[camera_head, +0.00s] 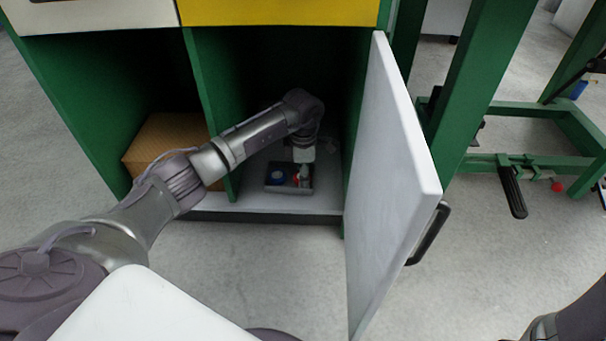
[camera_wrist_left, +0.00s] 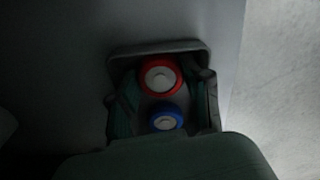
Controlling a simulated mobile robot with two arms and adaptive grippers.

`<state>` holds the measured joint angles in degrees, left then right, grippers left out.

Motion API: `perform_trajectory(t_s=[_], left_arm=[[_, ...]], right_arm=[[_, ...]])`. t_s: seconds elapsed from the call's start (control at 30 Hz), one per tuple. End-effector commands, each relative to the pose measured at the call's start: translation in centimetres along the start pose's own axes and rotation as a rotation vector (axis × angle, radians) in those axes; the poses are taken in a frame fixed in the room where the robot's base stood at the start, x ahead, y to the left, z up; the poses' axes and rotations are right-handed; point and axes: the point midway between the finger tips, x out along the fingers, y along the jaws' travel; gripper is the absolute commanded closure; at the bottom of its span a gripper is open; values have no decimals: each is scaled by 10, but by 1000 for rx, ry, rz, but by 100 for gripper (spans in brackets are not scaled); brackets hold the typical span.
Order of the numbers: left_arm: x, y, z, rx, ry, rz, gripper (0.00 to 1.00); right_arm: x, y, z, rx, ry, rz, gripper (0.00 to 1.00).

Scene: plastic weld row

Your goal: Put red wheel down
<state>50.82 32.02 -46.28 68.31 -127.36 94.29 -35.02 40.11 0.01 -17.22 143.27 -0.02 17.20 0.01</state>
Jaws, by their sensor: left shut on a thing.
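The red wheel (camera_wrist_left: 160,76) has a white hub and sits between the fingertips of my left gripper (camera_wrist_left: 163,85) in the left wrist view. The gripper is shut on it. A small grey tray (camera_head: 289,190) stands on the cabinet's floor, and its rim shows behind the wheel in the wrist view (camera_wrist_left: 155,47). The wheel is at the tray, but I cannot tell whether it touches the bottom. In the head view, my left gripper (camera_head: 303,172) reaches down over the tray's right part and partly hides the red wheel (camera_head: 295,180). My right gripper is out of view.
A blue wheel (camera_head: 278,177) lies in the tray's left part. The white cabinet door (camera_head: 390,180) stands open right of my left arm. A green divider (camera_head: 208,110) is on the left, with a cardboard box (camera_head: 160,140) beyond it.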

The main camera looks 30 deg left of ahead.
Motion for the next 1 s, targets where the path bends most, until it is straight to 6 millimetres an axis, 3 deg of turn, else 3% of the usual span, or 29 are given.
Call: perform_trajectory(t_s=[0.03, 0.07, 0.13, 0.57, 0.77, 1.0], left_arm=[[2, 0, 0, -1, 0, 0, 88], [2, 0, 0, -1, 0, 0, 49], [2, 0, 0, -1, 0, 0, 41], [-6, 0, 0, 0, 0, 1, 41], [-37, 1, -1, -1, 0, 2, 41], [-90, 1, -1, -1, 0, 2, 41]], right_arm=[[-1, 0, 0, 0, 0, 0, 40], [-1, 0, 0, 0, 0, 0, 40], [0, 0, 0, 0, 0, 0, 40], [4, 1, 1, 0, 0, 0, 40], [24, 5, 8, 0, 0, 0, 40], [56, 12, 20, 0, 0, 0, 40]])
